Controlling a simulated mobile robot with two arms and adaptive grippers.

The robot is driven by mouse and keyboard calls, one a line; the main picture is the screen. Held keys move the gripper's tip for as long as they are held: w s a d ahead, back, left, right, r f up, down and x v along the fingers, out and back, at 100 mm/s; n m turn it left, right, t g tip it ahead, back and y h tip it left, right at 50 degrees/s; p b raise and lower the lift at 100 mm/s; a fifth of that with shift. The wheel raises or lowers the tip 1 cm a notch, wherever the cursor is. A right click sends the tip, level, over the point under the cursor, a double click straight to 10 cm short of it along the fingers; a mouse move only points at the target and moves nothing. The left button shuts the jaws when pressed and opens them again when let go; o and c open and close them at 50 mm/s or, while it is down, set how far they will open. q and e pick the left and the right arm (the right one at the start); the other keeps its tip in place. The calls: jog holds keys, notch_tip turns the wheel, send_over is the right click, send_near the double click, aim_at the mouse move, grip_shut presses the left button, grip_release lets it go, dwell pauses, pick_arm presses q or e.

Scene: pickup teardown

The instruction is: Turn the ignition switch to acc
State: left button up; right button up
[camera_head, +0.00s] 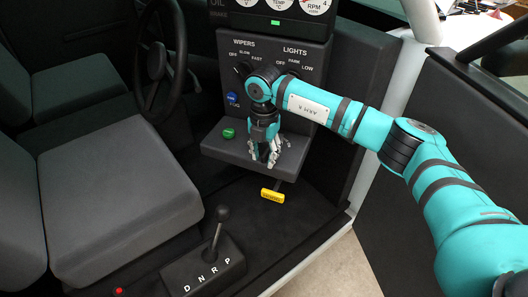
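My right arm comes in from the right. Its gripper (269,156) points down at the small ledge (222,150) below the dark panel (235,75). The fingers are bunched and small in the picture, so I cannot tell whether they are open or shut, or whether they touch anything. No ignition switch can be made out; my gripper and wrist cover part of the panel and ledge. My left gripper is not in view.
The panel bears wiper and light labels, with a blue button (231,97). A green button (228,133) is on the ledge. A yellow tag (272,195) is below. A gear lever (218,232) stands in front, seats (115,185) and steering wheel (170,60) at left.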

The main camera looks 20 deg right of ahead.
jog(key=shift+c, duration=0.2)
grip_shut()
jog(key=shift+w+a, duration=0.1)
jog(key=shift+a, duration=0.05)
dwell(0.4)
jog(key=shift+w+a+m+b, duration=0.25)
jog(key=shift+m+b, duration=0.15)
jog(key=shift+m, duration=0.25)
jog(key=shift+w+a+m+b, duration=0.2)
jog(key=shift+m+b, duration=0.15)
jog(key=shift+m, duration=0.3)
jog(key=shift+w+a+m+b, duration=0.2)
jog(key=shift+w+m+b, duration=0.2)
jog(key=shift+m, duration=0.35)
jog(key=shift+w+a+m+b, duration=0.25)
jog(key=shift+w+m, duration=0.15)
jog(key=shift+m, duration=0.35)
jog(key=shift+w, duration=0.1)
jog(key=shift+r, duration=0.1)
jog(key=shift+o, duration=0.2)
grip_release()
